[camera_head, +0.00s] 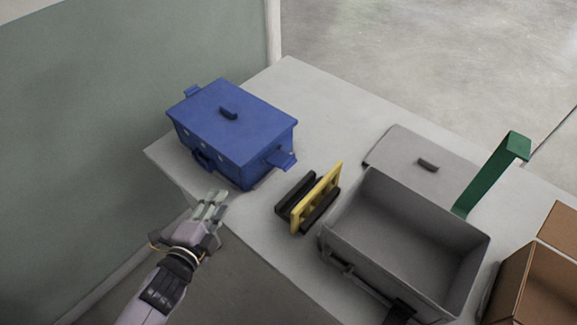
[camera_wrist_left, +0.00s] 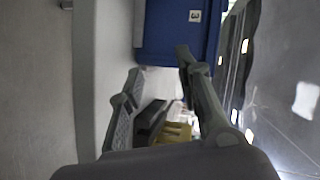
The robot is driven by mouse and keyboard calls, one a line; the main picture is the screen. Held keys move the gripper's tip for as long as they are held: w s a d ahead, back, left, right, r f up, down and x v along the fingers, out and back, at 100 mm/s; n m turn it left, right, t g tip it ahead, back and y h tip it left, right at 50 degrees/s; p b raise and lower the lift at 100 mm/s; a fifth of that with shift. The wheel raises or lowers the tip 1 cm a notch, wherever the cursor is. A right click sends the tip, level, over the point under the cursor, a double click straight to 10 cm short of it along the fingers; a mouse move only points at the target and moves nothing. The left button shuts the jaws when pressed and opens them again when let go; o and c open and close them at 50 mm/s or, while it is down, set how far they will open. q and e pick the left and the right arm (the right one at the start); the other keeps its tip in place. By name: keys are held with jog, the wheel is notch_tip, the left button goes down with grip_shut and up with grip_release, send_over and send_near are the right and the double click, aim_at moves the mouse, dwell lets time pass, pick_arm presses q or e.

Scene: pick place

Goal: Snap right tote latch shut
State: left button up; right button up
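A blue tote (camera_head: 225,140) with its blue lid on stands at the left end of the table. Its right latch (camera_head: 283,160) sticks outward from the right end and looks unfastened. Its left latch (camera_head: 192,92) also juts out at the far left end. My left gripper (camera_head: 211,203) is in front of the tote, below its front face and apart from it, left of the right latch. In the left wrist view its fingers (camera_wrist_left: 158,92) are spread with nothing between them, and part of the blue tote (camera_wrist_left: 170,30) shows beyond. My right gripper is not in view.
A yellow and black object (camera_head: 312,200) stands right of the blue tote. An open grey tote (camera_head: 410,235) is farther right, with its grey lid (camera_head: 405,150) behind it. A green bent piece (camera_head: 490,175) and cardboard boxes (camera_head: 535,280) are at the right. The table's (camera_head: 300,100) back is clear.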

aim_at(289, 165)
pick_arm(q)
jog(key=d+m+h, duration=0.1)
jog(key=m+h, duration=0.1)
jog(key=m, duration=0.1)
jog(key=s+d+r+m+h, duration=0.1)
jog(key=d+m+h, duration=0.1)
jog(key=m, duration=0.2)
jog(key=s+d+m+h, duration=0.1)
jog(key=d+m+h, duration=0.1)
jog(key=m+h, duration=0.1)
jog(key=shift+d+r+m, duration=0.15)
jog(key=shift+r+m, duration=0.05)
jog(key=shift+m, duration=0.1)
jog(key=shift+d+r, duration=0.1)
jog(key=shift+d, duration=0.1)
jog(key=p+x, duration=0.2)
jog(key=x, duration=1.4)
jog(key=shift+d+r+p, duration=0.1)
jog(key=shift+p, duration=0.2)
jog(key=shift+w+d, duration=0.3)
jog(key=shift+w, duration=0.05)
jog(key=shift+c, duration=0.4)
